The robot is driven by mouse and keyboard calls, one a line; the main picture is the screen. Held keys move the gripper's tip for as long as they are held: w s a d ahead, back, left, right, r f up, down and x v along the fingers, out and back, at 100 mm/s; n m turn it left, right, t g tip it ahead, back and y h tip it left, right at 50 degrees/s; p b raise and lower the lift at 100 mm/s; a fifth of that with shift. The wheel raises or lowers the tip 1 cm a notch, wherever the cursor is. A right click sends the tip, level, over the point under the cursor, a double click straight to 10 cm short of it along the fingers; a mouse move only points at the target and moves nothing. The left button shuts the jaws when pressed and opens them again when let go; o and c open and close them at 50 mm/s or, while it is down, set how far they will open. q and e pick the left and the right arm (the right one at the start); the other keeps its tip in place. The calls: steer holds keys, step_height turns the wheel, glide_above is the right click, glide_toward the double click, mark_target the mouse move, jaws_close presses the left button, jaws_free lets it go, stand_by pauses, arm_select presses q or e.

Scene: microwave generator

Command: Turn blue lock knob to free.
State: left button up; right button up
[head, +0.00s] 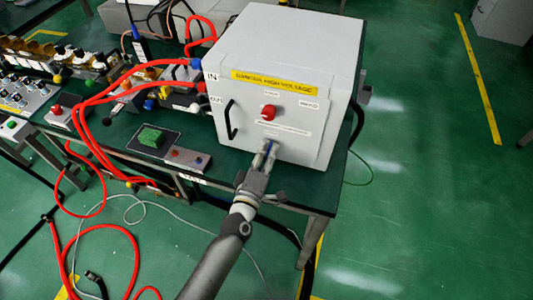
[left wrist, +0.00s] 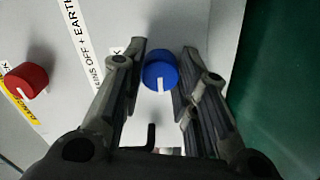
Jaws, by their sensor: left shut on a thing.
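The blue lock knob (left wrist: 159,68) is on the front panel of the white cabinet (head: 290,45). Its white mark points down in the left wrist view. My left gripper (left wrist: 164,60) has one finger on each side of the knob and is shut on it. In the head view my left gripper (head: 266,152) reaches the lower front of the cabinet and hides most of the knob. A red knob (head: 268,112) sits higher on the same panel; it also shows in the left wrist view (left wrist: 27,79). My right gripper is not in view.
A black handle (head: 231,119) is on the left of the cabinet front. A green button box (head: 151,138) and a small grey box (head: 187,159) stand left of it on the green table. Red cables (head: 110,88) run left.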

arm_select(q)
steer(key=shift+r, duration=0.1)
stand_by(0.3)
steer(key=o, duration=1)
steer(key=shift+a, duration=0.1)
steer(key=v, duration=1.2)
